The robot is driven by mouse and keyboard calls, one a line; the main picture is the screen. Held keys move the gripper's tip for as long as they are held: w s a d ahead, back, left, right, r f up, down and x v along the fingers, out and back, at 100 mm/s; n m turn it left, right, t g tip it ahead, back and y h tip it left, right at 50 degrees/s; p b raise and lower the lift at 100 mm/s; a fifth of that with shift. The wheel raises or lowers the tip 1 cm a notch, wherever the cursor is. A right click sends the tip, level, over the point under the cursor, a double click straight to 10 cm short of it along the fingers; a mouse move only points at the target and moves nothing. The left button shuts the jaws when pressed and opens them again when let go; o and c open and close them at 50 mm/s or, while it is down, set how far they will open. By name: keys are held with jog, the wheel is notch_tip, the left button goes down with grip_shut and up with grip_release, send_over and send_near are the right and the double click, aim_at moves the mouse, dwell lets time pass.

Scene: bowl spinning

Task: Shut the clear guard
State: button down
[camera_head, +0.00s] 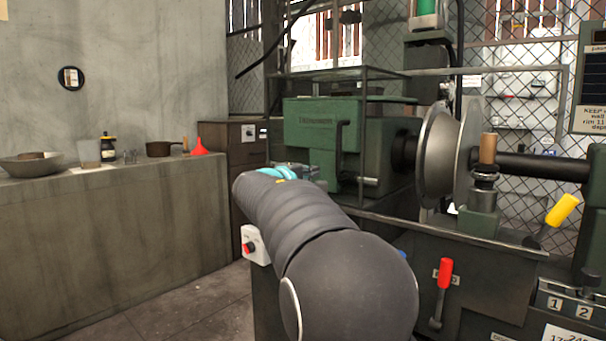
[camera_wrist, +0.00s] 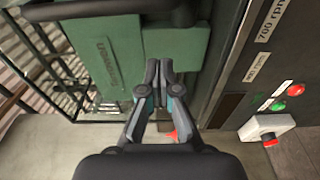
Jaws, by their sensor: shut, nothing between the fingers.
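A thin dark frame (camera_head: 362,120) with see-through sides stands around the green headstock in the head view. It looks like the clear guard, though its panes are hard to make out. The metal bowl disc (camera_head: 437,150) on the spindle is to the right of this frame and uncovered by it. My gripper (camera_wrist: 158,72) is shut and empty, with its fingertips close together in front of the green headstock (camera_wrist: 122,50) in the wrist view. In the head view my arm mostly hides the gripper; only teal parts show. I cannot tell whether it touches anything.
A white switch box with a red knob (camera_head: 250,246) is beside my arm. A red lever (camera_head: 443,280) and a yellow lever (camera_head: 562,210) stick out at the front right. A concrete counter (camera_head: 110,245) with bowls and a red funnel (camera_head: 199,147) is at left. Floor between is clear.

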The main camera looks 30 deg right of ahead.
jog(key=x, duration=0.2)
jog(key=shift+w+d, duration=0.2)
jog(key=shift+d, duration=0.1)
jog(key=shift+s+d, duration=0.1)
jog(key=shift+d, duration=0.25)
jog(key=shift+s+d, duration=0.2)
jog(key=shift+s, duration=1.6)
